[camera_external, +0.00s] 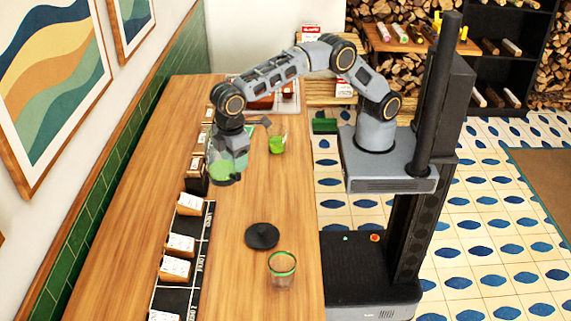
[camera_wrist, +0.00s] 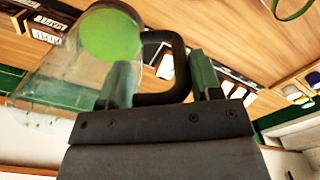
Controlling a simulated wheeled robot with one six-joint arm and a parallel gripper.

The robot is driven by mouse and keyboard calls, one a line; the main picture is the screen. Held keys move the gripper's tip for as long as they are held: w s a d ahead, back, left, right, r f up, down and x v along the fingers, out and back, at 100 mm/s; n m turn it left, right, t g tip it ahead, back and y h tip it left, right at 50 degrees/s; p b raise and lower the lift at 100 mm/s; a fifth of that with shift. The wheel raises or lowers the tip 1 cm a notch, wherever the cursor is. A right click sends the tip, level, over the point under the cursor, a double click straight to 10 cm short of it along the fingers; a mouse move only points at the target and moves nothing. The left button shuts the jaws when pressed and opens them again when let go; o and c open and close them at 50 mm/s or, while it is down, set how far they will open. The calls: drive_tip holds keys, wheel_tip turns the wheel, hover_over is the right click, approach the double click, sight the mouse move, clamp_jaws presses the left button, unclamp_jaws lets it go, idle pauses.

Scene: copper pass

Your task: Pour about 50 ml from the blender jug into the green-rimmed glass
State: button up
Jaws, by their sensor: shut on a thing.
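The blender jug (camera_external: 224,168) is clear, with green liquid low inside it and a dark base. It hangs over the left part of the counter, roughly upright. My gripper (camera_external: 240,134) is shut on its black handle. In the wrist view the jug (camera_wrist: 72,62) fills the upper left, and its handle (camera_wrist: 178,70) lies between the fingers of my gripper (camera_wrist: 158,82). The green-rimmed glass (camera_external: 282,270) stands upright near the counter's front right edge, well apart from the jug, and looks empty. A green rim (camera_wrist: 292,8) shows at the top right of the wrist view.
A round black lid (camera_external: 262,236) lies on the counter behind the green-rimmed glass. Another glass (camera_external: 277,143) holds green liquid farther back. A black rack with several labelled containers (camera_external: 181,244) runs along the left side. The middle counter (camera_external: 228,225) has bare wood.

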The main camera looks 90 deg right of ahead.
drive_tip(key=s+a+n+p, duration=0.1)
drive_tip(key=s+a, duration=0.6)
drive_tip(key=a, duration=0.3)
drive_tip(key=s+a+n, duration=0.2)
drive_tip(key=s+a, duration=0.5)
drive_tip(key=a, duration=0.3)
drive_tip(key=s+a+f+n, duration=0.1)
drive_tip(key=s+a, duration=0.3)
drive_tip(key=s, duration=0.2)
drive_tip(key=s+a+f+p, duration=0.1)
drive_tip(key=s+a, duration=0.2)
drive_tip(key=s, duration=0.4)
drive_tip(key=s+a+f+n, duration=0.1)
drive_tip(key=s+a, duration=0.3)
drive_tip(key=s, duration=0.2)
wheel_tip(320, 180, down, 10)
drive_tip(key=shift+d+f, duration=0.2)
drive_tip(key=shift+d, duration=0.05)
drive_tip(key=shift+d+r, duration=0.1)
drive_tip(key=shift+r, duration=0.05)
